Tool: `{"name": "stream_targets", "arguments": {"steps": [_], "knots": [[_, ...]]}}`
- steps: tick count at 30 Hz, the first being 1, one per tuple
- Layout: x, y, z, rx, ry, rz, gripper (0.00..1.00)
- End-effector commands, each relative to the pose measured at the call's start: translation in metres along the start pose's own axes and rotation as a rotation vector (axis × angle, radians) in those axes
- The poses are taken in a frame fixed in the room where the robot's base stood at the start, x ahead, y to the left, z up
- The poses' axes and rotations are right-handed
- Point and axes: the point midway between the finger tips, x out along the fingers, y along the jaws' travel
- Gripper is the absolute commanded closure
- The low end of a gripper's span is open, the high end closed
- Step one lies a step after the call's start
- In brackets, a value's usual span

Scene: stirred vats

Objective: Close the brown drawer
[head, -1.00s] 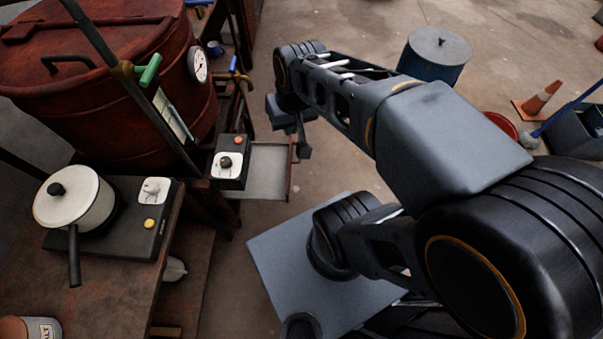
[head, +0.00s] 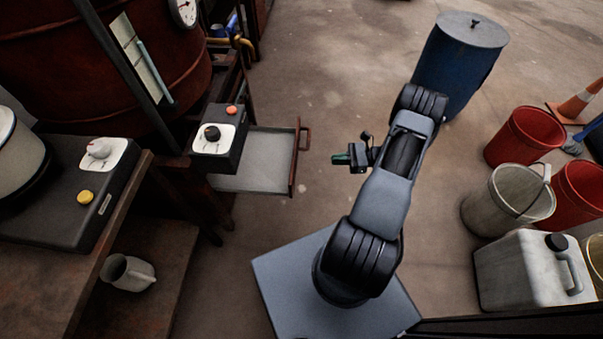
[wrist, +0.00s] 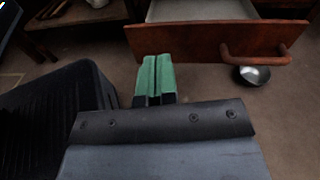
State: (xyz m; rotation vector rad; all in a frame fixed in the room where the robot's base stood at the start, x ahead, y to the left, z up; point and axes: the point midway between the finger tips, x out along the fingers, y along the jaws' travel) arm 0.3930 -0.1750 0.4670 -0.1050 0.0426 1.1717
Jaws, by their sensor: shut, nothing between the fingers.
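The brown drawer (head: 294,172) stands pulled out to the right from under the bench with the control box, its grey inside showing. In the wrist view its brown front (wrist: 195,40) faces me, with a bar handle (wrist: 256,58) on the right part. My gripper (head: 341,159) is to the right of the drawer front in the head view, apart from it. In the wrist view its green fingertips (wrist: 155,76) are shut together and empty, pointing toward the left part of the drawer front.
A blue drum (head: 455,65) stands beyond my arm. Red buckets (head: 523,137), a pale bucket (head: 507,195) and a white canister (head: 528,268) stand at the right. Floor between gripper and drawer looks clear.

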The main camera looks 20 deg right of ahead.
Motion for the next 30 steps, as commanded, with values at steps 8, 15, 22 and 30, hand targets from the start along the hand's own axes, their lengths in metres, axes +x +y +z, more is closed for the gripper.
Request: {"name": "stream_targets", "arguments": {"steps": [8, 15, 22, 30], "knots": [[-0.005, 0.004, -0.046, 0.064, -0.083, -0.112, 1.00], [0.031, 0.000, -0.044, 0.067, -0.087, -0.114, 1.00], [0.075, -0.005, -0.040, 0.065, -0.086, -0.112, 1.00], [0.112, -0.009, -0.037, 0.065, -0.085, -0.113, 1.00]]}}
